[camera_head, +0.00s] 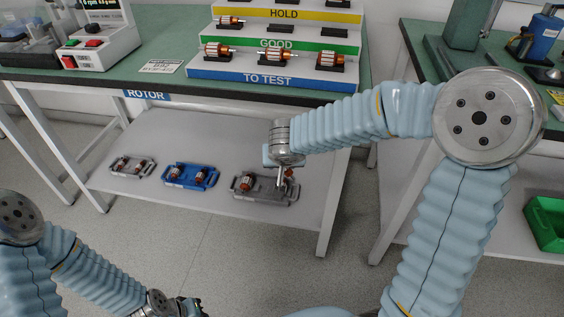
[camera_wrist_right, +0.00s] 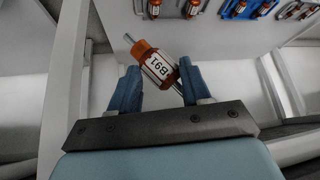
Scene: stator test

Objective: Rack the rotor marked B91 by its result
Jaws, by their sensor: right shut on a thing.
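The rotor marked B91 (camera_wrist_right: 158,66) has an orange-brown body, a white label and a metal shaft. In the right wrist view it sits tilted between the blue fingertips of my right gripper (camera_wrist_right: 158,80), which is shut on it. In the head view my right gripper (camera_head: 286,174) hangs over the dark grey tray (camera_head: 262,198) on the lower shelf; the held rotor is hard to make out there. The stepped rack on the bench has a yellow HOLD step (camera_head: 284,14), a green GOOD step (camera_head: 278,43) and a blue TO TEST step (camera_head: 268,79). My left gripper (camera_head: 188,306) is at the bottom edge, its jaws unclear.
Several rotors stand in cradles on the rack. A blue tray (camera_head: 190,185) and a light grey tray (camera_head: 126,174), both with rotors, lie on the shelf. A tester (camera_head: 100,38) with red and green buttons stands at back left. A green bin (camera_head: 545,222) is at right.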

